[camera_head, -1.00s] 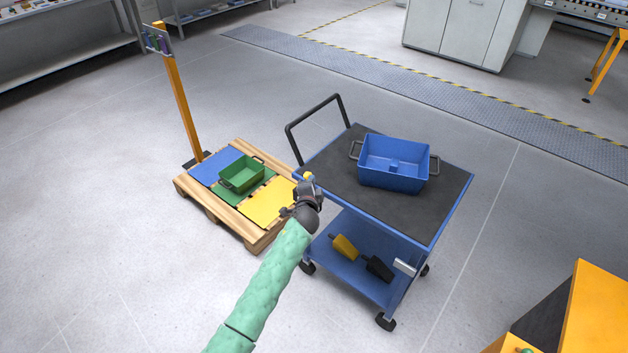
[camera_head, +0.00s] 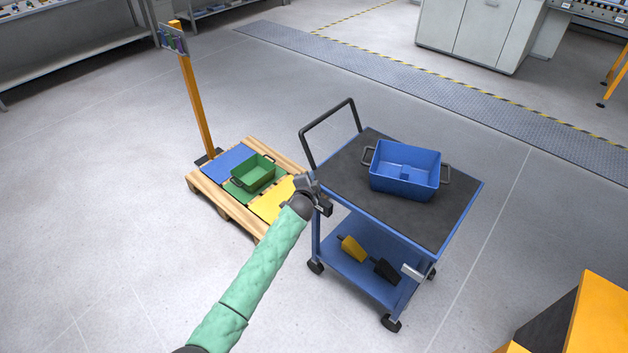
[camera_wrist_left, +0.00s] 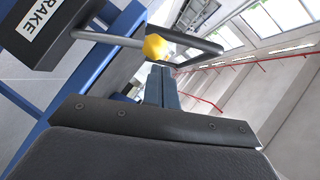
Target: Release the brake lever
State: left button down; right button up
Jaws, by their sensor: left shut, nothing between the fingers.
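The brake lever (camera_wrist_left: 112,39) is a grey metal rod with a yellow knob (camera_wrist_left: 156,47). It comes out of a dark box labelled BRAKE (camera_wrist_left: 45,28) on the blue trolley (camera_head: 447,225). My left gripper (camera_head: 318,188) is at the trolley's near left corner, with the lever hidden in the head view. In the left wrist view, its shut, empty fingers (camera_wrist_left: 161,82) point at the knob and lie just below it in the picture. I cannot tell whether they touch it. My right gripper is not in view.
A blue bin (camera_head: 405,183) stands on the trolley's dark top. The trolley's black handle (camera_head: 327,126) rises behind my gripper. A pallet (camera_head: 210,199) with a green bin (camera_head: 253,174) and an orange post (camera_head: 197,105) stands left. An orange block (camera_head: 603,320) is at lower right.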

pick_arm(q)
jog(key=shift+w+a, duration=0.25)
jog(key=shift+a, duration=0.1)
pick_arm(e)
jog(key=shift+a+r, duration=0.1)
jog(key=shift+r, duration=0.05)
pick_arm(q)
jog(key=shift+w+a, duration=0.1)
jog(key=shift+a, duration=0.1)
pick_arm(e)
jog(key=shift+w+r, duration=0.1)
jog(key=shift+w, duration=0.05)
pick_arm(q)
jog(key=shift+r, duration=0.1)
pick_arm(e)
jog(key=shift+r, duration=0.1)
